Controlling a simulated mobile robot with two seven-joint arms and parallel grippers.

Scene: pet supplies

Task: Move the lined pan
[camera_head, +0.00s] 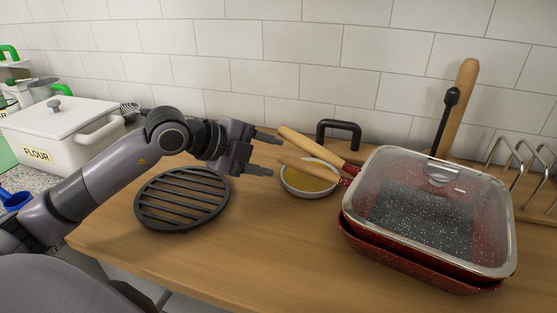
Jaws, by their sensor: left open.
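A red rectangular pan (350,218) with a speckled dark inside sits at the right of the wooden counter, under a clear glass lid (400,172). A second red pan (400,262) appears stacked beneath it. Two wooden handles point left from the stack, an upper one (312,144) and a lower one (308,168). I cannot tell for sure which pan is the lined one. My left gripper (272,155) is open and empty, its fingertips just left of the handle ends. I cannot tell if they touch. My right gripper is not in view.
A small bowl of yellow liquid (307,190) stands under the handles. A black slatted trivet (183,198) lies below my left arm. A white flour box (62,132) is at left. A black handle (338,128), a wooden-handled tool (460,100) and a wire rack (520,165) line the back wall.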

